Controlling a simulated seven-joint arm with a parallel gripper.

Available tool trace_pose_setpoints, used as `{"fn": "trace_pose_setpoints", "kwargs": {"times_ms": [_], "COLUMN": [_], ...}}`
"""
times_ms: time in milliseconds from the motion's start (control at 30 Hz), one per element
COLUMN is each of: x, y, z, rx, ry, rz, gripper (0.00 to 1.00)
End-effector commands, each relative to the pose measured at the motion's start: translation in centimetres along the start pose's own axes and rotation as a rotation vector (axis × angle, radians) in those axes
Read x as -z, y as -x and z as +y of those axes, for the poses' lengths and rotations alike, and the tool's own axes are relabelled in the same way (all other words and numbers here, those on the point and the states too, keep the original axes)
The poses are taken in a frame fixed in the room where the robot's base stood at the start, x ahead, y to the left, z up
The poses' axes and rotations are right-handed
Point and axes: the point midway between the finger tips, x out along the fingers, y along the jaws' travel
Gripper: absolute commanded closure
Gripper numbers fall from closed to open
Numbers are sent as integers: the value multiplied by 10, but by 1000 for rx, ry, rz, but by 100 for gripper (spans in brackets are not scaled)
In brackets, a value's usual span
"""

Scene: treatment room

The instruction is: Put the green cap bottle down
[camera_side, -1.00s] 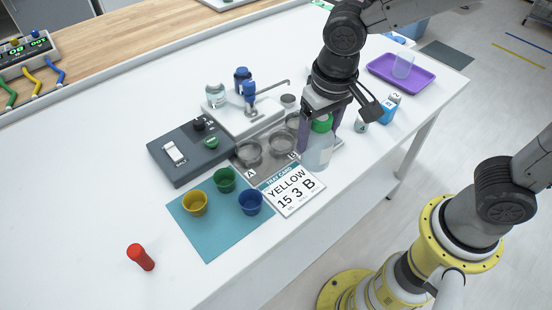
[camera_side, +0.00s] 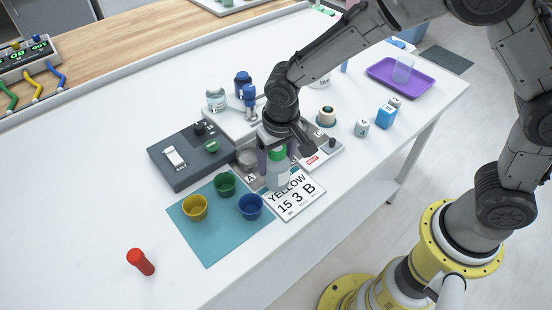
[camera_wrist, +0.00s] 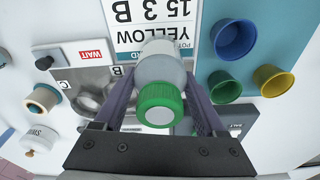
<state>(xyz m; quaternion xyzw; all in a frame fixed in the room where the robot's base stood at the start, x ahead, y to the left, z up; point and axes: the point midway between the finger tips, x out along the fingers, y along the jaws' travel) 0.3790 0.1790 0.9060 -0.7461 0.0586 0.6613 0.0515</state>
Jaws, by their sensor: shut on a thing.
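The green cap bottle has a green cap (camera_side: 277,153) and a pale, clear body (camera_wrist: 161,68). My gripper (camera_wrist: 162,100) is shut on it, with one dark finger on each side. In the side view the bottle looks about upright between the fingers, at the near edge of a grey station with lettered round wells (camera_wrist: 88,98). Its lower end overlaps the top of the tray card (camera_side: 297,197), which reads "YELLOW 15 3 B". I cannot tell whether the bottle's base touches anything. My gripper (camera_side: 275,165) hides part of the wells.
Yellow (camera_side: 195,207), green (camera_side: 224,184) and blue (camera_side: 250,206) cups stand on a teal mat (camera_side: 212,240). A dark grey device (camera_side: 182,158) is left of the wells. A tan-topped jar (camera_side: 326,115) stands to the right.

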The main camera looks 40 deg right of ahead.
Motion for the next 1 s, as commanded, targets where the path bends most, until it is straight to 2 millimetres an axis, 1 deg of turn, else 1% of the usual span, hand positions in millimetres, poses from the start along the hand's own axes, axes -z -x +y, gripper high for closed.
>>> {"fn": "trace_pose_setpoints", "kwargs": {"times_ms": [200,333,367,400,500,800,867,1000], "x": [0,0,0,0,0,0,1,1], "y": [1,-2,-3,-3,-3,1,6,28], "z": [0,0,0,0,0,0,-1,-1], "rx": [1,1,0,0,0,1,3,4], "ry": [0,0,0,0,0,0,0,0], "rz": [2,1,0,0,0,1,3,4], "gripper": [99,99,24,16,0,0,0,0]}}
